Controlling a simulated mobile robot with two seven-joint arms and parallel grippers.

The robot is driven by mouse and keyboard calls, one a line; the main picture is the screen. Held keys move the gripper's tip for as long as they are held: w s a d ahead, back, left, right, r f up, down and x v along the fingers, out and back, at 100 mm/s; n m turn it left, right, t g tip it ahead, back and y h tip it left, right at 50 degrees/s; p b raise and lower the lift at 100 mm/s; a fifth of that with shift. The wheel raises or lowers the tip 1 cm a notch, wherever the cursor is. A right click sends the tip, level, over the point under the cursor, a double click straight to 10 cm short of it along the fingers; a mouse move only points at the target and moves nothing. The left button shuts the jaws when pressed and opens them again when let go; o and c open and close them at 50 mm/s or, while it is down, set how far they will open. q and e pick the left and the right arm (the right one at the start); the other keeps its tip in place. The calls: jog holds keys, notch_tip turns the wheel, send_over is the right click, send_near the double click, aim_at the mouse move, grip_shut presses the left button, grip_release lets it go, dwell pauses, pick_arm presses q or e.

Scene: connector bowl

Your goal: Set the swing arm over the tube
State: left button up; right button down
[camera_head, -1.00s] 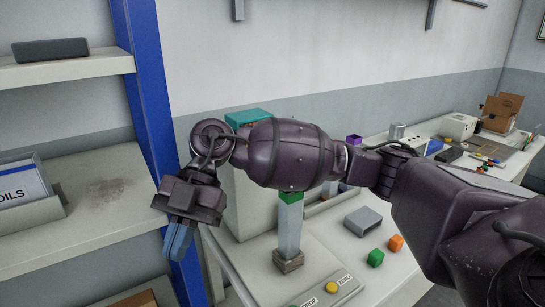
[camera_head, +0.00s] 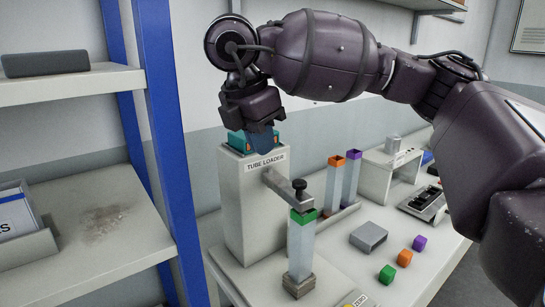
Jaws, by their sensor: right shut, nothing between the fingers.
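The tube (camera_head: 301,248) is clear with a green rim and stands upright in a small grey-brown base. The swing arm (camera_head: 280,184) is a grey bar running from the front of the white box labelled TUBE LOADER (camera_head: 243,205). Its end carries a black knob (camera_head: 299,188) and appears at the tube's green top; the exact gap cannot be told. My left gripper is not in view.
Orange-rimmed (camera_head: 334,185) and purple-rimmed (camera_head: 351,178) tubes stand in a rack behind. A blue-posted shelf (camera_head: 150,110) stands left.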

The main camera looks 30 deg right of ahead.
send_near(294, 197)
notch_tip(294, 197, down, 3)
jog(key=a, duration=0.2)
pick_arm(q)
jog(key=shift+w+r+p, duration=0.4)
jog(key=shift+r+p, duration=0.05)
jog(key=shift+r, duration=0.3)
pick_arm(e)
jog(key=shift+w+d+f, duration=0.1)
jog(key=shift+d+f, duration=0.15)
jog(key=shift+d, duration=0.35)
jog(key=shift+w+d+f, duration=0.1)
jog(key=shift+d+f, duration=0.1)
jog(key=shift+d, duration=0.4)
jog(key=shift+d+f, duration=0.25)
jog(key=shift+d, duration=0.35)
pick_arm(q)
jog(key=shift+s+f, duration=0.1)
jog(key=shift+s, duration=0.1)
